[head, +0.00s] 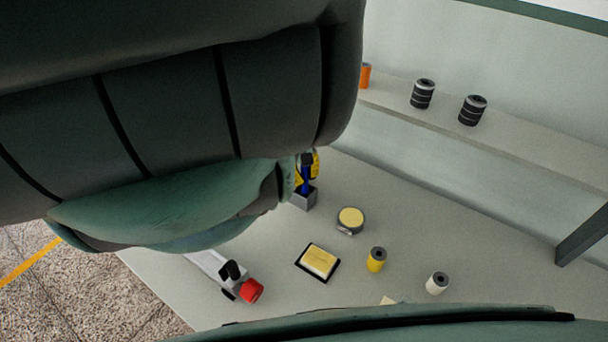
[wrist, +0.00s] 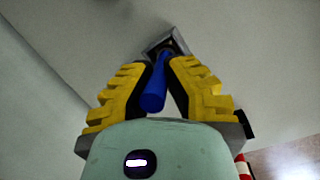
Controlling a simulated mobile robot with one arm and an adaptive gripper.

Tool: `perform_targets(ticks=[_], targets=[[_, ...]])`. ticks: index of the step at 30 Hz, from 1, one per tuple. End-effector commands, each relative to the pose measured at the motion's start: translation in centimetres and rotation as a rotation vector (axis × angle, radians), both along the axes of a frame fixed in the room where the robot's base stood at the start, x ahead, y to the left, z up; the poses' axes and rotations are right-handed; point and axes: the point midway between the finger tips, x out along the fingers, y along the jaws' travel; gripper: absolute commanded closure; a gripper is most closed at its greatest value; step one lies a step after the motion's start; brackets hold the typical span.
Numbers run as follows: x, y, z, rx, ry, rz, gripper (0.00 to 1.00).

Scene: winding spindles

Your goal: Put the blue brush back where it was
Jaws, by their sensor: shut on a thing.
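The blue brush (wrist: 153,92) has its blue handle between the yellow fingers of my gripper (wrist: 163,70) in the wrist view. My gripper is shut on it. The far end of the brush is at the mouth of a small grey square holder (wrist: 178,38). In the head view the blue brush (head: 305,182) stands about upright at the grey holder (head: 304,200), with part of my gripper (head: 314,163) just above. The brush's lower end is hidden in or behind the holder, and my arm covers much of this view.
On the table (head: 385,215) are a round yellow-topped tin (head: 350,219), a yellow pad in a black tray (head: 319,261), a yellow spool (head: 376,259), a white spool (head: 437,283) and a red-ended device (head: 250,290). A shelf (head: 520,140) behind bears black spools (head: 422,94) and an orange one (head: 365,75).

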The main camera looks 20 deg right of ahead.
Motion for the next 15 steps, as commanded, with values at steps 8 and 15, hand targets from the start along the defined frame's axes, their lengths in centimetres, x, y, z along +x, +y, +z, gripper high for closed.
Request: perform_targets(ticks=[8,15], targets=[[-0.12,0.02,-0.61,-0.001,0.002,0.003,1.00],[-0.11,0.02,-0.88,-0.001,0.002,0.002,1.00]])
